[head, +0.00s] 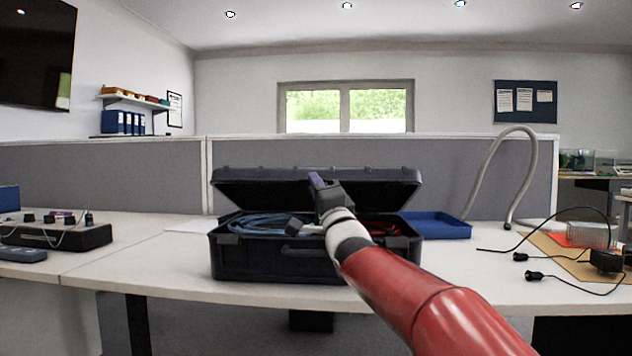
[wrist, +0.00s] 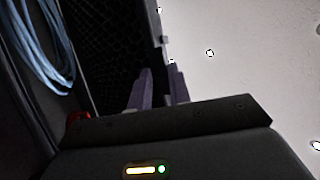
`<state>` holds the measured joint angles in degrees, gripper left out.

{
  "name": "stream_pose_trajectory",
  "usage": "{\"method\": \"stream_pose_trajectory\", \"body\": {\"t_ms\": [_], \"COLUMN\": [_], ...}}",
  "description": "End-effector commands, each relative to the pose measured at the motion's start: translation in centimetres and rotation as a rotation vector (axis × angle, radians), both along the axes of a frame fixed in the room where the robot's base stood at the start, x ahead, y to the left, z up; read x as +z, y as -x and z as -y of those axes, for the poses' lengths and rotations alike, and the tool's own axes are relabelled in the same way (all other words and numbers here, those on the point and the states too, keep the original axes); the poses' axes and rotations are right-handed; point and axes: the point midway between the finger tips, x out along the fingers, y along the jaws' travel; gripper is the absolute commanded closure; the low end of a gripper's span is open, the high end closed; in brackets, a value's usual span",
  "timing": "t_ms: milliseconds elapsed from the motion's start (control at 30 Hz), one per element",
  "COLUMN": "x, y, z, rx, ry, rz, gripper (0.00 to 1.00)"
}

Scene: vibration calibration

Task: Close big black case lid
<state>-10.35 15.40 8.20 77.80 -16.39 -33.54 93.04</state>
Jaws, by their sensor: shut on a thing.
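The big black case (head: 270,262) stands on the white desk in the head view. Its lid (head: 250,190) is raised at the back, with its dark inner side showing above the case. Blue cable (head: 258,224) and red cable (head: 382,228) lie inside. My gripper (head: 317,181) is at the lid, in front of its middle, with my arm crossing the case. In the wrist view my purple fingers (wrist: 162,88) are shut on the lid's edge (wrist: 157,30); the exact contact is dark. Blue cable also shows there (wrist: 42,45).
A blue tray (head: 440,226) sits just right of the case. A grey hose (head: 487,165) arches behind it. Black cables with plugs (head: 535,276) lie at the right. A black device (head: 70,237) stands at the left. A grey partition (head: 300,152) rises behind.

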Motion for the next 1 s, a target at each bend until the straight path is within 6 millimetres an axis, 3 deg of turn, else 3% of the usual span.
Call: {"method": "stream_pose_trajectory", "body": {"t_ms": [33, 100, 567, 600, 700, 1000], "x": [-1.91, -2.18, -1.9, -1.84, -1.73, -1.57], "y": [-0.75, -0.77, -0.63, -0.61, -0.54, -0.34], "z": [0.02, 0.01, 0.11, 0.12, 0.11, 0.07], "rx": [-0.003, -0.004, -0.005, -0.006, -0.005, -0.003], "ry": [0.006, 0.007, 0.005, 0.006, 0.005, 0.004], "rz": [-0.031, -0.033, -0.024, -0.023, -0.02, -0.016], "gripper": [1.0, 1.0, 1.0, 0.79, 0.66, 0.64]}}
